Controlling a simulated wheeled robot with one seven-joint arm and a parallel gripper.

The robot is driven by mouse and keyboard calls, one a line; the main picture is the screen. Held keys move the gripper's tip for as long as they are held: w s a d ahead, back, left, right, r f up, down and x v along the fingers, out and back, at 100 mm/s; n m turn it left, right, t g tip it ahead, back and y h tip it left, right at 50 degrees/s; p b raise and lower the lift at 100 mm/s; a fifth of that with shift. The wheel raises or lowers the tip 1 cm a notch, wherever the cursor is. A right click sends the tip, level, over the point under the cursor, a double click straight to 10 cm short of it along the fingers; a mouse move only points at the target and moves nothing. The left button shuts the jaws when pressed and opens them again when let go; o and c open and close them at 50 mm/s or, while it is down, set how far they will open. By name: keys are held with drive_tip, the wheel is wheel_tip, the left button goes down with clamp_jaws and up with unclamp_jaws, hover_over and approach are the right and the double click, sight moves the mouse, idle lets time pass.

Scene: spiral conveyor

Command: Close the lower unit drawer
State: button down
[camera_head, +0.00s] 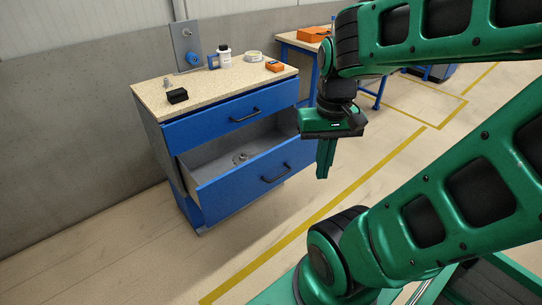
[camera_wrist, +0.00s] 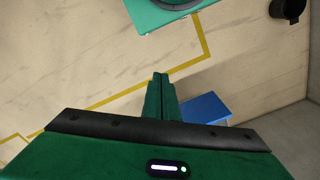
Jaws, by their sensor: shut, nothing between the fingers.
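The lower unit drawer (camera_head: 255,180) is a blue-fronted grey drawer, pulled out from the blue cabinet (camera_head: 183,198). A black handle (camera_head: 275,174) is on its front. A small metallic part (camera_head: 241,157) lies inside it. The upper drawer (camera_head: 225,121) is shut. My gripper (camera_head: 322,175) points down in the air to the right of the open drawer, apart from it, with its green fingers together and empty. In the wrist view my gripper (camera_wrist: 159,76) is also shut, and a blue surface (camera_wrist: 205,109) shows beside the fingers, partly hidden by the gripper body.
The speckled cabinet top (camera_head: 210,90) carries a black block (camera_head: 177,96), a white bottle (camera_head: 225,58), a tape roll (camera_head: 253,56) and an orange item (camera_head: 274,66). Another workbench (camera_head: 302,46) stands behind. Yellow-lined floor (camera_head: 340,202) in front is clear.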

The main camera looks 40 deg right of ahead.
drive_tip(key=m+t, duration=1)
drive_tip(key=m, duration=0.1)
approach(268, 156)
drive_tip(key=x, duration=0.5)
drive_tip(key=shift+w+f, duration=0.1)
drive_tip(key=shift+w, duration=0.2)
